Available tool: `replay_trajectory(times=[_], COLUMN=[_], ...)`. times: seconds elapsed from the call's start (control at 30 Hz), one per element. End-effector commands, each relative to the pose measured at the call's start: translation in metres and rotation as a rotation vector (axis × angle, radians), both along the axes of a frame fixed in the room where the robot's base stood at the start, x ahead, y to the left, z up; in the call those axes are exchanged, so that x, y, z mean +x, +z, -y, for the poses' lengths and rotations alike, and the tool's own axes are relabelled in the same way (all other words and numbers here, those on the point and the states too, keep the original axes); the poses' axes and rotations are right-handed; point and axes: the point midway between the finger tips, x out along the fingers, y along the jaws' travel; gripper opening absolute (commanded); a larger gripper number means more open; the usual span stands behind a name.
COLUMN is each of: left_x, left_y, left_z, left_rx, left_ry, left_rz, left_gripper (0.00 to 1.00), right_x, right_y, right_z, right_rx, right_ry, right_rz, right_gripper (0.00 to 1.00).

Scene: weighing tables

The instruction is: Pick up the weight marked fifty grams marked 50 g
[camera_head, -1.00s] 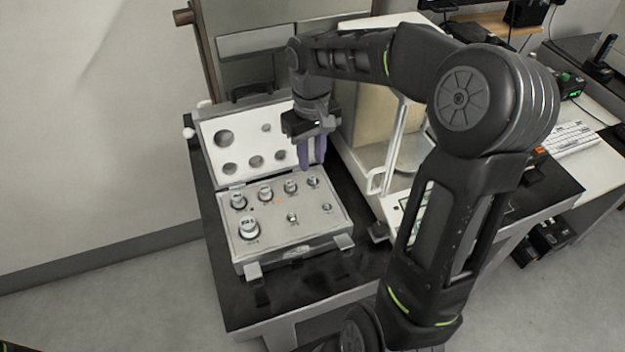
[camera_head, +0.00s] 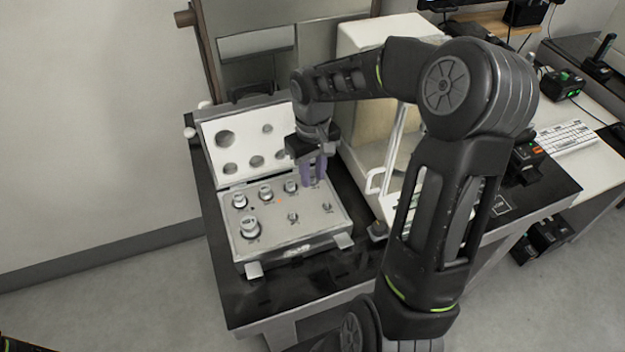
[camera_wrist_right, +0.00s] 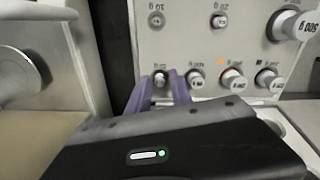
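The open weight case (camera_head: 270,245) holds several silvery knobbed weights in its tray. The labels in the right wrist view are upside down and small. A small weight (camera_wrist_right: 160,78) at the end of the row of several weights appears to be the 50 g one; its label is hard to read. My right gripper (camera_head: 314,184) points down over that end of the tray, hiding this weight in the head view. Its two purple fingers (camera_wrist_right: 162,92) are apart, one on each side of the weight in the picture. I cannot tell whether they touch it. My left gripper is out of view.
The case's raised lid (camera_head: 236,146) stands behind the weights. A larger weight (camera_head: 250,227) sits at the tray's front left. A white balance (camera_head: 365,135) with a handle stands close to the right of the case. The black table (camera_head: 245,303) is bare in front.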

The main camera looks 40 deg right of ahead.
Motion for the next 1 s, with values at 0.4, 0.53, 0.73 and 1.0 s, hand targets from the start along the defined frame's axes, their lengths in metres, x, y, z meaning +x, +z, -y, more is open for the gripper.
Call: replay_trajectory(times=[0.4, 0.53, 0.73, 1.0], left_x=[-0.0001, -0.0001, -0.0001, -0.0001], left_y=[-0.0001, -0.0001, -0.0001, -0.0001], left_z=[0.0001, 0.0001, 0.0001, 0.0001], left_rx=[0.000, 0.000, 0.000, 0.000], left_ry=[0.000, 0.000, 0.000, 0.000], left_rz=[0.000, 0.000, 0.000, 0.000], left_gripper=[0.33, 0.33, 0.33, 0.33], right_x=[0.0001, 0.0001, 0.0001, 0.0001], right_y=[0.0005, 0.0005, 0.0005, 0.0006], right_z=[0.0001, 0.0001, 0.0001, 0.0001], right_rx=[0.000, 0.000, 0.000, 0.000], right_ry=[0.000, 0.000, 0.000, 0.000], right_rz=[0.000, 0.000, 0.000, 0.000], right_gripper=[0.26, 0.15, 0.00, 0.00])
